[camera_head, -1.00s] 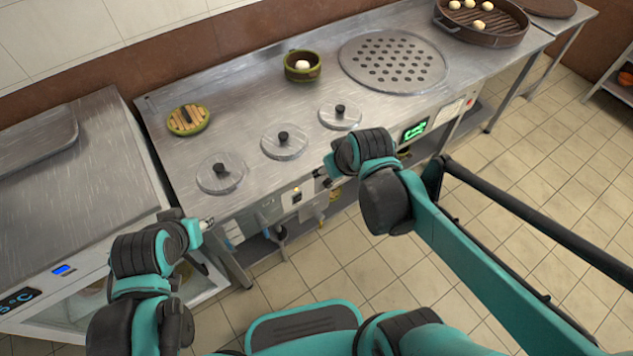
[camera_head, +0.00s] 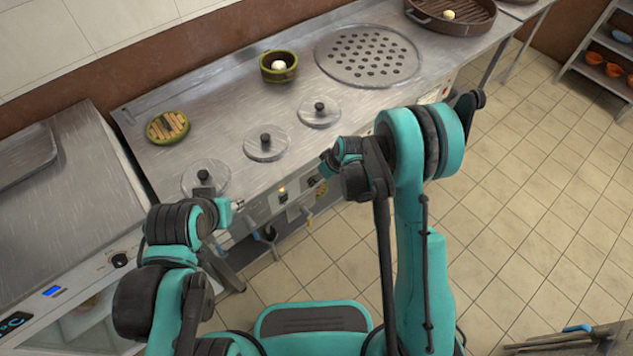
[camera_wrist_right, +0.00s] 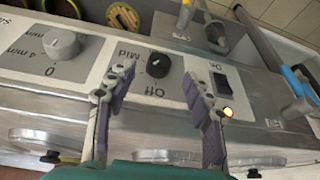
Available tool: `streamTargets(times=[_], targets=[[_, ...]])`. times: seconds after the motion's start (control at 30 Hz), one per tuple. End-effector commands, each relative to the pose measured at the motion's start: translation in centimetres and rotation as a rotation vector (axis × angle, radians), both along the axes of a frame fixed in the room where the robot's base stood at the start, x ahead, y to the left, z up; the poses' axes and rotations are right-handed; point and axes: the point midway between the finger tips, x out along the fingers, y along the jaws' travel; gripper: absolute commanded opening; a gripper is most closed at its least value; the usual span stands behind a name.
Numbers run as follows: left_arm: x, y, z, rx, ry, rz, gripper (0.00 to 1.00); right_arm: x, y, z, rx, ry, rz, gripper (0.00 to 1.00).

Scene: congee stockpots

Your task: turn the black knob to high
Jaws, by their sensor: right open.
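The black knob (camera_wrist_right: 158,65) sits on the cooker's front panel in the right wrist view, with "Mid" and "Off" printed beside it. A small pale mark shows on its face; its exact setting is hard to read. My right gripper (camera_wrist_right: 158,75) is open, with one finger on each side of the knob's place in the picture and nothing between them; contact is not visible. In the head view my right gripper (camera_head: 326,168) is at the front panel, partly hidden by its own wrist. My left gripper (camera_head: 238,205) is near the cooker's left front edge; its jaw state is unclear.
Lidded pots (camera_head: 266,144) are set in the cooker top. Another black knob (camera_head: 119,260) is on the left appliance.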

Motion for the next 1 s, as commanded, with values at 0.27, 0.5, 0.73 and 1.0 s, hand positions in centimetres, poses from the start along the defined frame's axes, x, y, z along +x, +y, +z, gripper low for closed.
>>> streamTargets(times=[0.27,0.5,0.73,1.0], targets=[[0.0,0.0,-2.2,0.0,0.0,0.0,0.4,1.3,1.1,-4.4,0.0,0.0,-0.001,0.52],[0.0,0.0,-2.4,0.0,0.0,0.0,0.4,1.6,1.5,-5.2,0.0,0.0,-0.001,0.52],[0.0,0.0,-2.4,0.0,0.0,0.0,0.4,1.6,1.4,-5.1,0.0,0.0,-0.002,0.39],[0.0,0.0,-2.4,0.0,0.0,0.0,0.4,1.6,1.4,-5.1,0.0,0.0,-0.002,0.02]])
